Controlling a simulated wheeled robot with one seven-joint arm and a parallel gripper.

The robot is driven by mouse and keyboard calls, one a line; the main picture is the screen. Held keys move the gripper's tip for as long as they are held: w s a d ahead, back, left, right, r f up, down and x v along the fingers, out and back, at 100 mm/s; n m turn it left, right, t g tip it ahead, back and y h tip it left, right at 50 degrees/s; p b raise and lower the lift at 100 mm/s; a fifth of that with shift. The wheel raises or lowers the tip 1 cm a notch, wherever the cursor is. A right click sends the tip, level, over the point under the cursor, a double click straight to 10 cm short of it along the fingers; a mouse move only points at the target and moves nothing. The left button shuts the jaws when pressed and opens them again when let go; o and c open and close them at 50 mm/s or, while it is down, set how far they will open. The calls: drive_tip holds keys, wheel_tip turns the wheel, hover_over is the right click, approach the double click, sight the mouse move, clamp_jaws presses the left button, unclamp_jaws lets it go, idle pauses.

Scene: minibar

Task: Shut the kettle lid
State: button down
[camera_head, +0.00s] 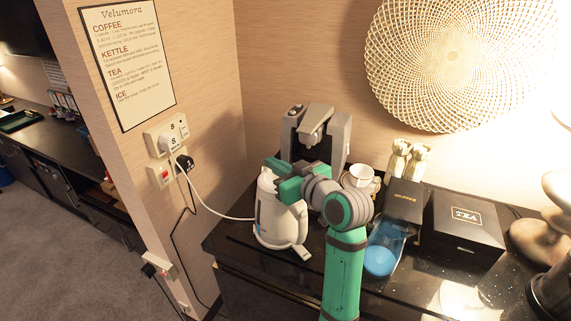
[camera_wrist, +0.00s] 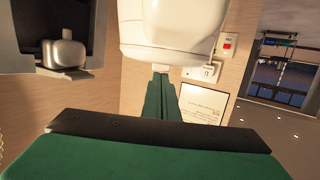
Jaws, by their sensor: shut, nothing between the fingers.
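The white kettle (camera_head: 274,220) stands upright near the left end of the dark counter. My gripper (camera_head: 272,164) is at the top of the kettle, coming from the right, and covers much of its top. In the wrist view the kettle (camera_wrist: 170,30) fills the top middle, and the shut fingers of my gripper (camera_wrist: 160,76) point at it with nothing between them. The fingertips look very close to the kettle; I cannot tell whether they touch. The lid is mostly hidden behind my gripper, so its angle cannot be told.
A coffee machine (camera_head: 318,135) stands behind the kettle, with a white cup (camera_head: 361,175) to its right. A blue container (camera_head: 383,255) and a black tea box (camera_head: 467,222) are farther right. A white cord (camera_head: 215,212) runs to the wall sockets (camera_head: 168,138).

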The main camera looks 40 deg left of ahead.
drive_tip(key=shift+w+d, duration=0.1)
drive_tip(key=shift+d, duration=0.05)
drive_tip(key=shift+r, duration=0.55)
wheel_tip(320, 180, up, 3)
drive_tip(key=shift+f, duration=0.1)
drive_tip(key=v, duration=1)
drive_tip(key=shift+r, duration=0.35)
drive_tip(key=shift+w, duration=0.1)
